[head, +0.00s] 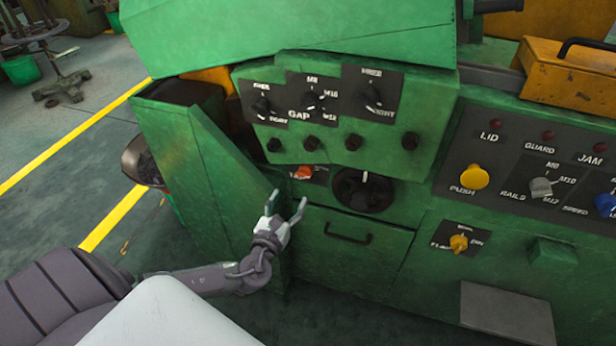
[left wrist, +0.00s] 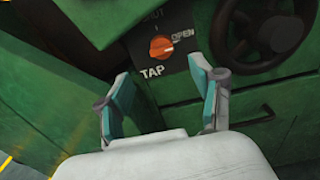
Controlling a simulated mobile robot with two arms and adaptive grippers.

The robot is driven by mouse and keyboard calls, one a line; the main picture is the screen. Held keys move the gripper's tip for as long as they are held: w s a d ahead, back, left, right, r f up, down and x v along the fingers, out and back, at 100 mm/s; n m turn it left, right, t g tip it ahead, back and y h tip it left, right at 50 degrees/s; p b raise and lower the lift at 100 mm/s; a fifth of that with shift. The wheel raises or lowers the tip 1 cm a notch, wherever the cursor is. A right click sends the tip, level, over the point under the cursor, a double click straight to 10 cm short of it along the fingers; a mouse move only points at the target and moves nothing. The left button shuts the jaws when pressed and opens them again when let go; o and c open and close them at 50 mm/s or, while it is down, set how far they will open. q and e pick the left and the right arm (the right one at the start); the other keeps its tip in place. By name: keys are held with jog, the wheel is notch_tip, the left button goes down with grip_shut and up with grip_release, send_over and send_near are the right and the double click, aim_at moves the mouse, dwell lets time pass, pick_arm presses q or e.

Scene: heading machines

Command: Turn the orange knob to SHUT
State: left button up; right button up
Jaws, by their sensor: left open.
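The orange knob (head: 304,172) sits on a small dark plate on the front of the green machine, left of a black handwheel. In the left wrist view the orange knob (left wrist: 161,49) shows on its plate marked TAP (left wrist: 140,48), with OPEN at its right and a partly cut-off word above. Its slot looks turned toward OPEN. My left gripper (head: 288,207) is open and empty, below and slightly left of the knob, apart from it. In the left wrist view its two fingertips (left wrist: 160,80) stand either side below the knob. My right gripper is not in view.
The black handwheel (head: 364,191) is close right of the knob. A drawer with a black handle (head: 348,234) lies below. An overhanging green panel with black knobs (head: 345,105) is above. A green side panel (head: 215,180) stands left; a yellow knob (head: 474,177) is at right.

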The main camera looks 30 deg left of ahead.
aim_at(303, 175)
pick_arm(q)
jog(key=x, duration=0.9)
jog(key=shift+w, duration=0.3)
jog(key=shift+w+a, duration=0.1)
jog(key=shift+w, duration=0.4)
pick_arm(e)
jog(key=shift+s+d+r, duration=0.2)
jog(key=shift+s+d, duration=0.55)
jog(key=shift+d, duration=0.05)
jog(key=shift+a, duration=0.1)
